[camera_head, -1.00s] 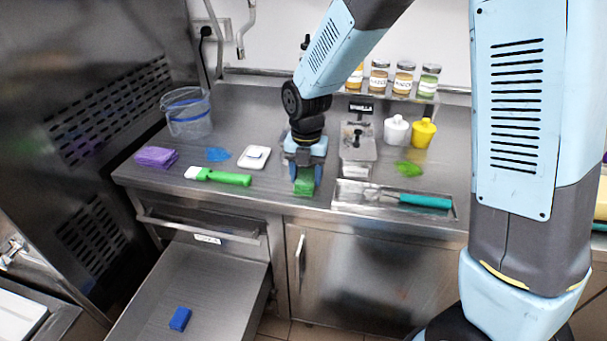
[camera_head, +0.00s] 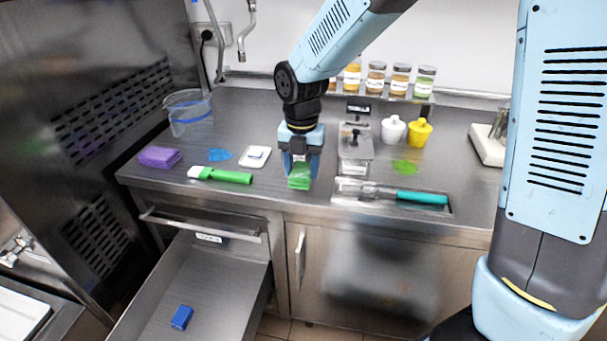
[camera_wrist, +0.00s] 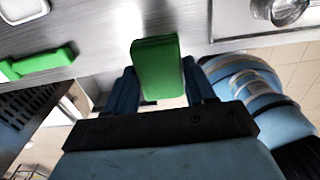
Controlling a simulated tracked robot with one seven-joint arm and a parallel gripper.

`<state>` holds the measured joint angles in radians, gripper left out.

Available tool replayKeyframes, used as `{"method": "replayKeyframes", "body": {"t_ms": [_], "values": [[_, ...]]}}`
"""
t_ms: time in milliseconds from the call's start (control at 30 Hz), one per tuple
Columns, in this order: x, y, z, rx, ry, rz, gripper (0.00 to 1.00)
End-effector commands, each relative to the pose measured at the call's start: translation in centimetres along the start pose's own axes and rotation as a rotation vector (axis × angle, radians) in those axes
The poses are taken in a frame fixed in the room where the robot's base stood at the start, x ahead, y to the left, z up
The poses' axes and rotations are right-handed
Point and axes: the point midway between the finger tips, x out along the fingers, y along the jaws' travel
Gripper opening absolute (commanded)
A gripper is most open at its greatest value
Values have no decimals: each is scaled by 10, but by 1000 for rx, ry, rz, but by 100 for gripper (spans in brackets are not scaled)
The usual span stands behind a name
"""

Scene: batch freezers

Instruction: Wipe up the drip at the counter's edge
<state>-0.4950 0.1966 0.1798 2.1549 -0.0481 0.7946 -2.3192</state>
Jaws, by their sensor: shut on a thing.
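My gripper (camera_head: 300,172) is shut on a green cloth block (camera_head: 299,183) near the counter's front edge. In the wrist view the green block (camera_wrist: 158,68) sits between the two blue fingers. A green smear (camera_head: 405,167) lies on the steel counter (camera_head: 250,205), right of my gripper and behind the tray. A blue smear (camera_head: 220,155) lies on the counter to the left. Any drip right under the green block is hidden.
A tray (camera_head: 350,197) with a teal-handled tool (camera_head: 421,198) lies right. Below, an open drawer (camera_head: 205,290) holds a blue block (camera_head: 182,317).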

Motion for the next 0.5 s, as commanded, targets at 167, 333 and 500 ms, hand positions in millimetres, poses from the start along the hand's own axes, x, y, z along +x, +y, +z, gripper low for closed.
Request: {"method": "replayKeyframes", "body": {"t_ms": [167, 333, 500], "values": [[-17, 2, -1, -4, -2, 1, 26], [-26, 3, -2, -7, 0, 0, 26], [-27, 3, -2, -7, 0, 0, 26]]}}
